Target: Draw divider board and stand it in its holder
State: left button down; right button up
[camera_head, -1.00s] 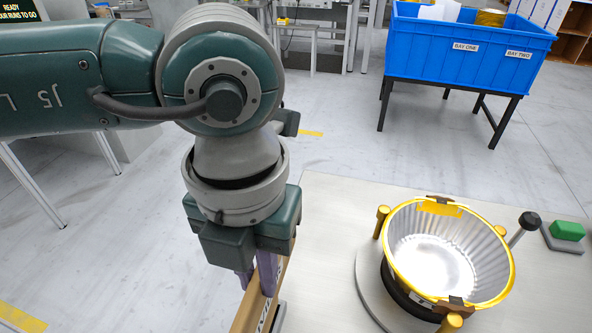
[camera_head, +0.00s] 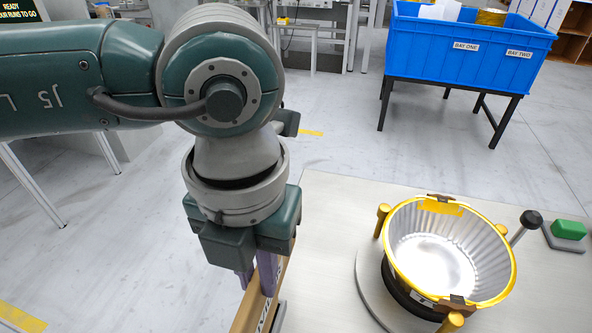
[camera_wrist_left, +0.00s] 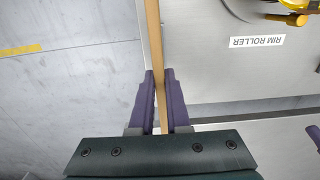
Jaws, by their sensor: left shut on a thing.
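My left gripper (camera_head: 258,284) points down at the left edge of the worktable. Its purple fingers are shut on a thin tan board (camera_head: 247,316), which I take to be the divider board. In the left wrist view the board (camera_wrist_left: 153,40) shows edge-on between the fingers (camera_wrist_left: 158,92) and runs to the top of the picture. Its lower part is cut off in the head view. I cannot make out its holder or tell whether the board touches one. My right gripper is not in the head view; a purple piece at the right edge of the wrist view may be its finger.
A silver fluted bowl with a yellow rim (camera_head: 448,250) sits among gold posts on the worktable (camera_head: 325,225). A black-knobbed lever (camera_head: 530,220) and a green block (camera_head: 569,230) are to its right. A blue bin (camera_head: 470,45) stands behind. A "RIM ROLLER" label (camera_wrist_left: 257,41) lies beside the board.

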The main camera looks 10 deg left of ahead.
pick_arm(q)
jog(key=shift+f+b, duration=1.55)
jog(key=shift+f, duration=0.3)
jog(key=c, duration=0.8)
grip_release()
notch_tip(320, 180, up, 10)
jog(key=shift+p, duration=0.3)
